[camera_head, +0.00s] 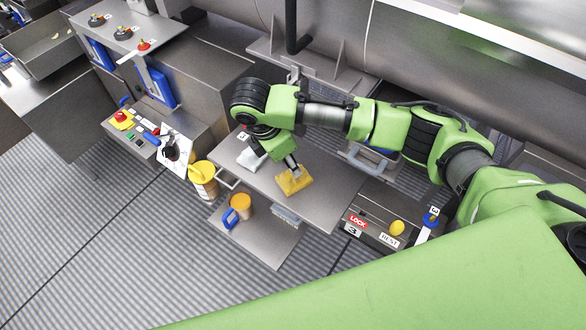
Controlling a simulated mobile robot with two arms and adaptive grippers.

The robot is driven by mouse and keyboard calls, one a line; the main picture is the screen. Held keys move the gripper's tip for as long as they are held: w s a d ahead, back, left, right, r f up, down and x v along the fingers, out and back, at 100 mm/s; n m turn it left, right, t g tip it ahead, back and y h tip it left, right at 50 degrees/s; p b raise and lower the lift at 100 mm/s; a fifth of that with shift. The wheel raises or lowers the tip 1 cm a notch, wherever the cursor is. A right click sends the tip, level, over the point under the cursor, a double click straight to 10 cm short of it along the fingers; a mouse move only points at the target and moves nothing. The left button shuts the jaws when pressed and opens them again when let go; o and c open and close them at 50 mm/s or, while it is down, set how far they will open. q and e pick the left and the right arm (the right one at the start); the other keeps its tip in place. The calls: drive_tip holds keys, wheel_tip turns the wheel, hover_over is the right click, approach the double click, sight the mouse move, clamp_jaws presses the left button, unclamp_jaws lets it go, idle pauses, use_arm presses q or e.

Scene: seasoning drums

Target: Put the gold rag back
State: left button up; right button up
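The gold rag (294,181) lies crumpled on the grey metal shelf (332,200), near its middle. My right arm reaches in from the right, and my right gripper (291,164) points down at the rag's upper edge. Its fingertips are at or touching the rag. Their spacing is too small to make out, so I cannot tell whether they grip it. A white rag (251,158) lies on the same shelf, to the left of the gold one and partly behind my gripper. My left gripper is not in view.
A yellow-topped container (203,177) stands left of the shelf. An orange-topped container with a blue handle (239,207) sits on a lower plate (273,247). A control panel (139,127) is at the left. A LOCK/REST panel (376,227) is at the right.

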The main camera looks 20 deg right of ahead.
drive_tip(key=v, duration=0.7)
drive_tip(key=shift+r+b, duration=0.35)
drive_tip(key=shift+s+a, duration=0.1)
drive_tip(key=shift+a, duration=0.05)
